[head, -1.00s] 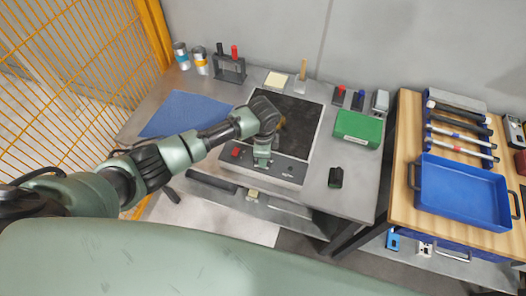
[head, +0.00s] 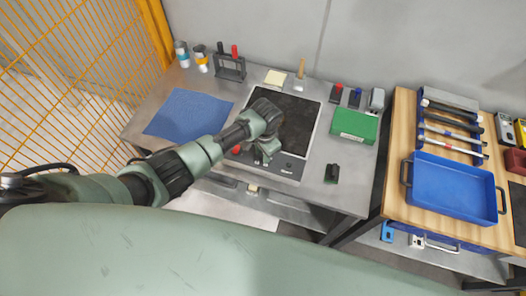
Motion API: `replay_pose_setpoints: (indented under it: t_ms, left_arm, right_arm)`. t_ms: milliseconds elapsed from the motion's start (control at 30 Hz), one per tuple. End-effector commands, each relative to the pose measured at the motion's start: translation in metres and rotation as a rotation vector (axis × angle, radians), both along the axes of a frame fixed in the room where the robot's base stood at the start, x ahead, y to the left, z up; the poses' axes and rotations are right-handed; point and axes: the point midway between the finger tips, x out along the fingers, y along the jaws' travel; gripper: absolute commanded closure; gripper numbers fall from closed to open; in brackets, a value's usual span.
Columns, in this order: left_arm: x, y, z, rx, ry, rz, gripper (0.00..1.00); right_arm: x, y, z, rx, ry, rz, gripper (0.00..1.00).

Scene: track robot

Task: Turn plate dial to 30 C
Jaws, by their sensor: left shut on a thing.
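The hot plate (head: 304,122) sits on the grey bench, with a dark top and a light front panel. A red knob (head: 236,149) shows at the left of its front panel, and a small dark mark (head: 290,166) shows at the right. My left gripper (head: 263,160) points down at the middle of the front panel, at the plate's front edge. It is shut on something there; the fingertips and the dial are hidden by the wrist. My right gripper is not in view.
A blue mat (head: 188,115) lies left of the plate. A green box (head: 355,125) and a small black object (head: 332,173) are to its right. A blue tray (head: 452,190) stands on the wooden table at the right. An orange mesh fence (head: 70,70) is at the left.

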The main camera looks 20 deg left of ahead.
Motion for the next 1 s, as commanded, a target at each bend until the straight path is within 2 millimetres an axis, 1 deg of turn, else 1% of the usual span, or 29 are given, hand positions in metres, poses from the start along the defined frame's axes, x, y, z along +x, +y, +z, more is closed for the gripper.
replay_pose_setpoints:
  t_ms: [533,567,600,633,900,1000]
  left_arm:
    - [0.0015,-0.0004,0.0010,-0.001,-0.003,0.026,1.00]
    - [0.0016,-0.0004,0.0010,-0.001,-0.003,0.026,0.66]
    - [0.0015,-0.0004,0.0010,-0.001,-0.003,0.025,0.55]
    - [0.0014,-0.0003,0.0010,-0.001,-0.003,0.025,0.50]
    - [0.0007,-0.0001,0.0005,0.000,-0.002,0.024,0.50]
    - [0.0012,-0.0006,0.0041,-0.001,-0.003,0.024,0.50]
  right_arm:
    - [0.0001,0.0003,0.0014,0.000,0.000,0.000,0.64]
    - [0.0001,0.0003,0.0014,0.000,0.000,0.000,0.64]
    - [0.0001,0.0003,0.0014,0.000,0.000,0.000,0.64]
    - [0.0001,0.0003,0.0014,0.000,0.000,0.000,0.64]
    - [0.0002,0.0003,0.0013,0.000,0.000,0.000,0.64]
    - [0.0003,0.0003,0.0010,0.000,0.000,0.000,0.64]
